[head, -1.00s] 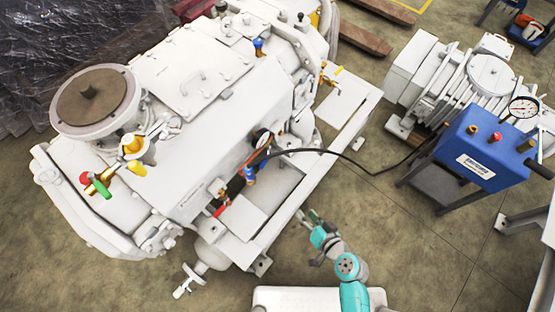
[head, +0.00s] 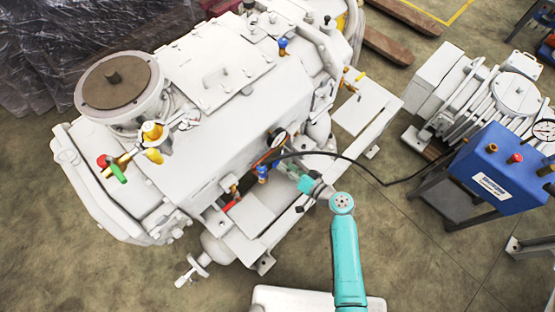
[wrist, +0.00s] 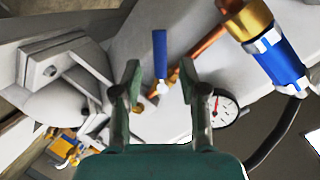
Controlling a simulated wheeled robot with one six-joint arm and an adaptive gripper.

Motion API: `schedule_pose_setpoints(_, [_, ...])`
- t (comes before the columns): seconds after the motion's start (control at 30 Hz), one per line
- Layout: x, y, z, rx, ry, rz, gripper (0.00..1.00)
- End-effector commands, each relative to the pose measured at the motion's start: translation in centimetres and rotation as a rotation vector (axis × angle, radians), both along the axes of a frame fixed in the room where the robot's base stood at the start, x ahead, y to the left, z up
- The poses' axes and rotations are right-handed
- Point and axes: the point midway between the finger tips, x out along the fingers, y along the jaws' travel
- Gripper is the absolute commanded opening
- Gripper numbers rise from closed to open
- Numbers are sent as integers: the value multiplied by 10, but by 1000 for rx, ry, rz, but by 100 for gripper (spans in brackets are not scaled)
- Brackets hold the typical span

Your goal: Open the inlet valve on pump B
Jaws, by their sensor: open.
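A white vacuum pump (head: 205,120) fills the left and middle of the head view; I see no readable "B" mark on it. In the wrist view a small valve with a blue lever (wrist: 159,54) and brass body stands just beyond my open gripper (wrist: 160,80). The lever lies between the two fingers in the picture, with space on both sides; I cannot tell the depth gap. In the head view my gripper (head: 291,170) is at the pump's side, right of a blue fitting (head: 263,173). The small lever cannot be made out there.
A pressure gauge (wrist: 223,108) is close to the right finger. A blue and brass fitting (wrist: 277,58) with a black hose is at upper right. The hose (head: 350,160) runs to a blue unit (head: 495,165). A red lever (head: 233,203) is nearby.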

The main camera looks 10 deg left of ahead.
Motion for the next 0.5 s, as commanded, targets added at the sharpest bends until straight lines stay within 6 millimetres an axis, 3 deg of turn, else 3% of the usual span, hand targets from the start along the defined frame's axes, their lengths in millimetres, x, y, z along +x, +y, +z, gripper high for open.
schedule_pose_setpoints(0.2, [20, 27, -9, -1, 1, 3, 42])
schedule_pose_setpoints(0.5, [31, 41, -15, -1, 1, 0, 42])
